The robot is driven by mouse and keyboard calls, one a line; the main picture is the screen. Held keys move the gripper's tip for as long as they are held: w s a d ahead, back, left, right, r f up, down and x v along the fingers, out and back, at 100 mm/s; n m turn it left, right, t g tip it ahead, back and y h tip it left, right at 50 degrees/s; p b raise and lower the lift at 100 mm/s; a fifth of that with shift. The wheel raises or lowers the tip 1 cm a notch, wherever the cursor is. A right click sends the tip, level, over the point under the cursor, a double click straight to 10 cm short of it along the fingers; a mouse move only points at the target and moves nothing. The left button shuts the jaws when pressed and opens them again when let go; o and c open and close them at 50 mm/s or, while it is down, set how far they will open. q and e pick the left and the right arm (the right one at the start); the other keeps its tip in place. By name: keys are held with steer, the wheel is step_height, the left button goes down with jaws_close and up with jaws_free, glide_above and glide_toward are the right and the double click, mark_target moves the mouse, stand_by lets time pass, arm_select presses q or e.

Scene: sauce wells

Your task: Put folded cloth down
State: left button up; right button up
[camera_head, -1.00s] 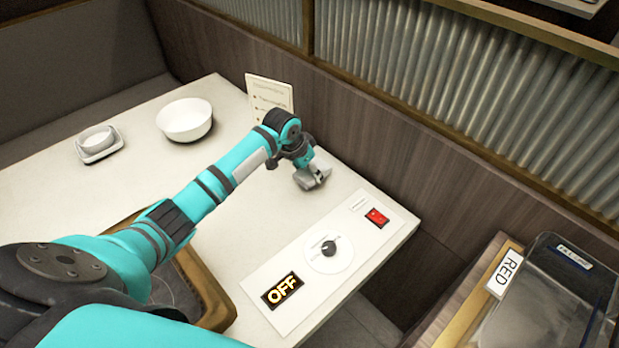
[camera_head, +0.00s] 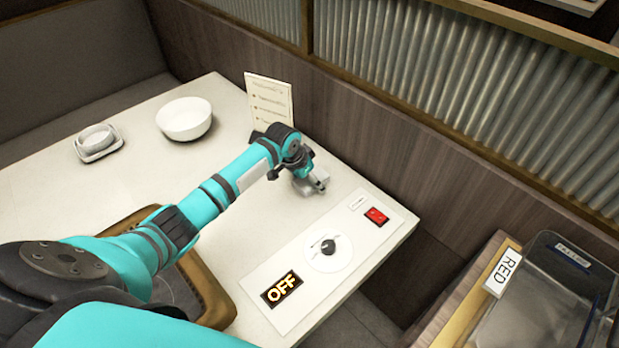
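A small light grey piece (camera_head: 305,188), which looks like the folded cloth, is at the tip of my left gripper (camera_head: 316,183), over the right back part of the table (camera_head: 345,180). The gripper points down and partly covers it. I cannot tell whether the cloth touches the tabletop, or whether the fingers are shut on it or open around it. My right gripper is not in view.
A control panel (camera_head: 290,312) with an OFF display, a dial (camera_head: 328,247) and a red switch (camera_head: 376,216) lies in front. A white bowl (camera_head: 184,119), small dish (camera_head: 97,138) and menu card (camera_head: 270,98) stand behind. A wooden-rimmed tray (camera_head: 212,297) lies under my arm.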

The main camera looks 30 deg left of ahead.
arm_select(q)
steer(key=shift+s+a, duration=0.1)
steer(key=shift+r, duration=0.5)
steer(key=v, duration=1.1)
steer(key=shift+r, duration=0.3)
steer(key=shift+s, duration=0.15)
